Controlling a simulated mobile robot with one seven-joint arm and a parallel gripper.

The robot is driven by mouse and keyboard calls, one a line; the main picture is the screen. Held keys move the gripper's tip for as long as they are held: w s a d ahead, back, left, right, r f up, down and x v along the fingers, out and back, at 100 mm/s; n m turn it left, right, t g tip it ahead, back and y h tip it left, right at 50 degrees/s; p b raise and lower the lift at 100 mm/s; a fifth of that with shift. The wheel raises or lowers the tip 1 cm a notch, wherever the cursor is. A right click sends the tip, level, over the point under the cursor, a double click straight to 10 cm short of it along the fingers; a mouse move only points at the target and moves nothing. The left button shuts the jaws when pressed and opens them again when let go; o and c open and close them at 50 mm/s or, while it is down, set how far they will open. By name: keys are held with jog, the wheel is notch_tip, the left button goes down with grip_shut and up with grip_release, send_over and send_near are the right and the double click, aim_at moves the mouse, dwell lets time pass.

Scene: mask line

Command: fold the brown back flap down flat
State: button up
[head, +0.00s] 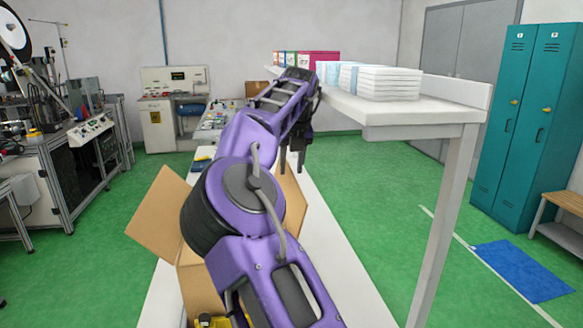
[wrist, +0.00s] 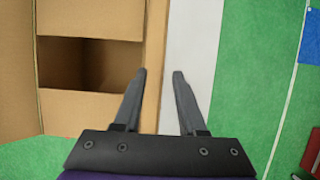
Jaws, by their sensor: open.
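A brown cardboard box (head: 200,290) stands on the white table, largely hidden behind my arm in the head view. One flap (head: 160,212) leans outward on its left; another brown panel (head: 292,205) shows right of my arm. From above in the wrist view, brown panels lie at the top (wrist: 90,20) and bottom (wrist: 85,112) of a dark opening (wrist: 90,65), with a flap (wrist: 15,70) at the left. I cannot tell which panel is the back flap. My gripper (wrist: 160,75) is open and empty, over the box's right edge; its fingers also show in the head view (head: 292,160).
A white shelf (head: 420,118) on a post overhangs the table's right side, carrying stacked white packs (head: 385,82) and coloured boxes (head: 300,58), close to my arm. The table's right strip (head: 335,265) is bare. Machines (head: 60,150) stand at the left.

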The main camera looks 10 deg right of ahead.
jog(key=shift+w+f, duration=0.1)
jog(key=shift+f, duration=0.2)
grip_shut()
jog(key=shift+d, duration=0.1)
dwell(1.2)
